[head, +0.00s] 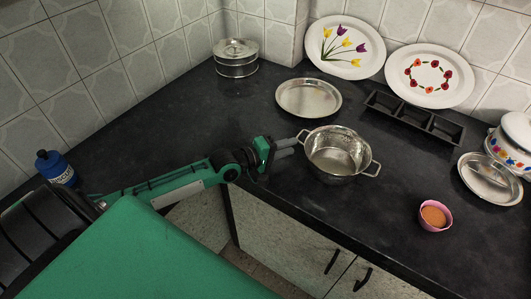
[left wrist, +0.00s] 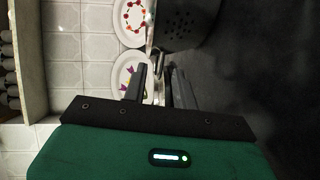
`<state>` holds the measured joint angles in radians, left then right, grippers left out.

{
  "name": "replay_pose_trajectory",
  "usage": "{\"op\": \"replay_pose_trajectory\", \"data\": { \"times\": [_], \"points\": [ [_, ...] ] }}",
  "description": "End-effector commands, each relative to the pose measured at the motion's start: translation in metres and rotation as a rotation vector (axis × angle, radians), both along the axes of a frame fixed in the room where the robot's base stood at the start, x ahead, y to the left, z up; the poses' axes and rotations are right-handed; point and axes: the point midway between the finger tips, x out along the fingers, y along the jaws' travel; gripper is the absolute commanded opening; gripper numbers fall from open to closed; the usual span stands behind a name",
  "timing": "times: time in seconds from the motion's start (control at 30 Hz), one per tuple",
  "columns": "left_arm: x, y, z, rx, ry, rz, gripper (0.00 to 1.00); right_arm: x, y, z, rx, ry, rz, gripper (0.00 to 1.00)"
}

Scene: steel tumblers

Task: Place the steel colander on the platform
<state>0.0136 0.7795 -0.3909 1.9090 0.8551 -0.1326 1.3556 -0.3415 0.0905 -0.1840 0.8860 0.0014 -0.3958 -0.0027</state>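The steel colander (head: 337,153), a round pot with two loop handles, stands upright on the dark counter in the head view. Its dark perforated wall (left wrist: 190,28) fills the top of the left wrist view. My left gripper (head: 291,147) is at the colander's left side, close to its left handle (head: 303,136). In the left wrist view its two fingers (left wrist: 158,84) are apart, with the handle near their tips. I cannot tell whether they touch it. I cannot tell which thing is the platform. My right gripper is not in view.
A shallow steel plate (head: 308,97) lies behind the colander. A black three-part tray (head: 414,117) is behind right, and a pink bowl (head: 435,216) is front right. A steel container (head: 235,58) stands in the corner. Counter left of the plate is clear.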

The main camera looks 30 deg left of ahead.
Motion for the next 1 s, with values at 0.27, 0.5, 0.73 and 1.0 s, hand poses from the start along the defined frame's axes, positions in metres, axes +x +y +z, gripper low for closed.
{"op": "replay_pose_trajectory", "data": {
  "times": [0.27,0.5,0.73,1.0],
  "points": [
    [-0.038,0.023,0.004,0.003,0.003,0.000,0.28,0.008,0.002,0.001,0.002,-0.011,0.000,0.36],
    [-0.064,0.037,0.009,0.001,0.002,0.000,0.28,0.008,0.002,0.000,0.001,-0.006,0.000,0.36],
    [-0.077,0.045,0.012,0.001,0.001,0.000,0.28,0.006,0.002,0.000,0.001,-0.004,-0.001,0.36],
    [-0.079,0.046,0.013,-0.001,0.000,0.000,0.28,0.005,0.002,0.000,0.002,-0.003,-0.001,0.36]
  ]
}}
